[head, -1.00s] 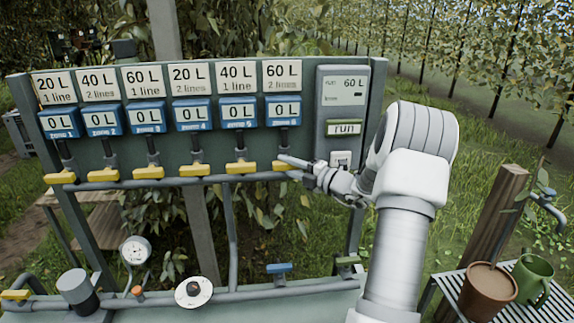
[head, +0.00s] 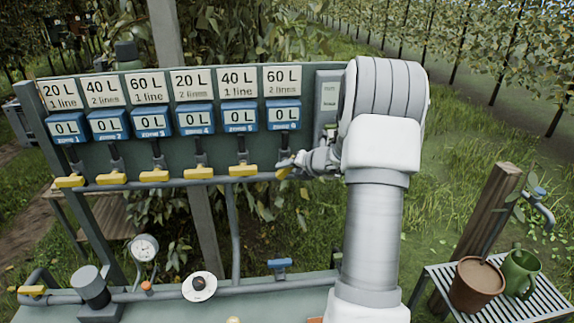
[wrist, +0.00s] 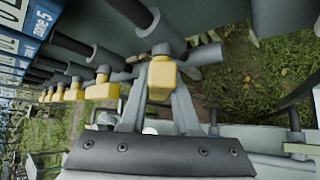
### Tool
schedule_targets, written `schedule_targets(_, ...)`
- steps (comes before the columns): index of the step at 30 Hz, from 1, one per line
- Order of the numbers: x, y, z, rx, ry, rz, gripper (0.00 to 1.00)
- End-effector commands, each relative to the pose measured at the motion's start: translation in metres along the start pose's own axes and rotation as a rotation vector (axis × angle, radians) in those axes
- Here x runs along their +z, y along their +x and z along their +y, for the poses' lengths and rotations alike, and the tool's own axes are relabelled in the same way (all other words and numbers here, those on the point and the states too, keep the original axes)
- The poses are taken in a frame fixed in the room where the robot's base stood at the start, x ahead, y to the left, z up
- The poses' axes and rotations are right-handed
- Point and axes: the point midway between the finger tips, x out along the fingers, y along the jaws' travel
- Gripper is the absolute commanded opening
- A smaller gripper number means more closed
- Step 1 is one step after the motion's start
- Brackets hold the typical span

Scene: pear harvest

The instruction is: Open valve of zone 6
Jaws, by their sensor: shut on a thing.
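The zone 6 valve has a yellow handle (head: 283,173) at the right end of the row of valves, under the "60 L 2 lines" label (head: 282,81) and a blue display reading 0 L (head: 283,113). The handle looks tilted, while the other yellow handles lie level. My gripper (head: 291,165) is at this handle, coming from the right. In the wrist view, my gripper (wrist: 160,98) is shut on the yellow handle (wrist: 162,76), with a finger on each side. Part of the handle is hidden by my fingers in the head view.
Several other yellow handles, including zone 5's (head: 243,170), line up to the left, close to my gripper. A grey pipe (head: 225,180) runs behind them. My arm covers much of the run unit (head: 328,100). A slatted table (head: 440,285) holds a pot and green mug at right.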

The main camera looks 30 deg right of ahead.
Motion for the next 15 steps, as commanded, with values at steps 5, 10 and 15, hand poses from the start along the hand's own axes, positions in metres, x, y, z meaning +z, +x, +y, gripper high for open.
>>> schedule_targets(5,0.0001,0.0001,0.0023,-0.117,-0.121,0.0,0.0)
schedule_targets(10,0.0,0.0003,0.0018,-0.229,-0.233,-0.001,0.0)
schedule_targets(15,-0.0003,0.0003,0.0012,-0.33,-0.332,0.0,0.0)
